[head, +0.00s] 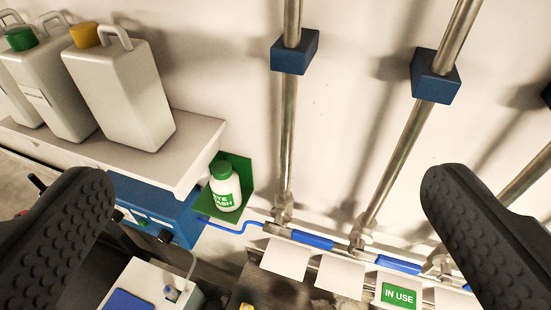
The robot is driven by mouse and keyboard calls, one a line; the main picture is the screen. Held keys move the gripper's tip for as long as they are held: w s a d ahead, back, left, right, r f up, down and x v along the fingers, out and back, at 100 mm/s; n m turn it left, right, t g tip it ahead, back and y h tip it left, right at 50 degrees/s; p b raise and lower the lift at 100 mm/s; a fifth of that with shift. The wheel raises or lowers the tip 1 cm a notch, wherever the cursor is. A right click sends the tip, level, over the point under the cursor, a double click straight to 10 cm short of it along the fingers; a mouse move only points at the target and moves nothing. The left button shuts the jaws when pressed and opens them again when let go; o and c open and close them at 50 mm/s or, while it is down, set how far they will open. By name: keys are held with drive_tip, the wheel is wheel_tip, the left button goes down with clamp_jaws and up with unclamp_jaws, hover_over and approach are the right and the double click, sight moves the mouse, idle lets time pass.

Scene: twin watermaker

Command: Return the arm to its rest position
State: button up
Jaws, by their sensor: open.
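My gripper (268,240) shows as two black, ridged fingers at the lower left and lower right of the head view. The fingers are wide apart, and nothing is held between them. Wall equipment shows in the gap beyond them. The rest of my arm is not in view.
White jugs (122,95) stand on a shelf (190,150) at the left. An eye wash bottle (224,187) sits in a green holder (238,165). Metal pipes (392,150) with blue clamps (435,77) run up the wall. A green "IN USE" sign (399,296) is at the bottom right.

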wheel_tip(320, 180, down, 10)
drive_tip(key=b, duration=1)
drive_tip(key=shift+f, duration=0.2)
